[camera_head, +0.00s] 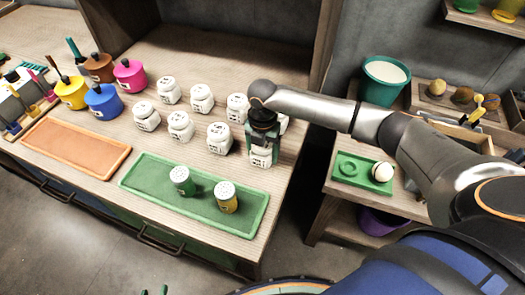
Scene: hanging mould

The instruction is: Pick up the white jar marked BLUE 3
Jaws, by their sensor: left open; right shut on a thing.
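My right gripper (263,145) is shut on a white jar (261,158) at the right end of the front row of white jars, near the right edge of the wooden bench. Its fingers hide the top of the jar. Its marking is too small to read, so I cannot tell whether it is BLUE 3. Other white jars, such as this one (219,138), stand in two rows to the left. One behind my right arm is mostly hidden. Only the green fingertips of my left gripper (154,291) show at the bottom edge, apart and empty, well away from the jars.
An empty orange tray (75,147) lies left. Coloured pots stand behind it. A side table at right bears a small green tray (348,183).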

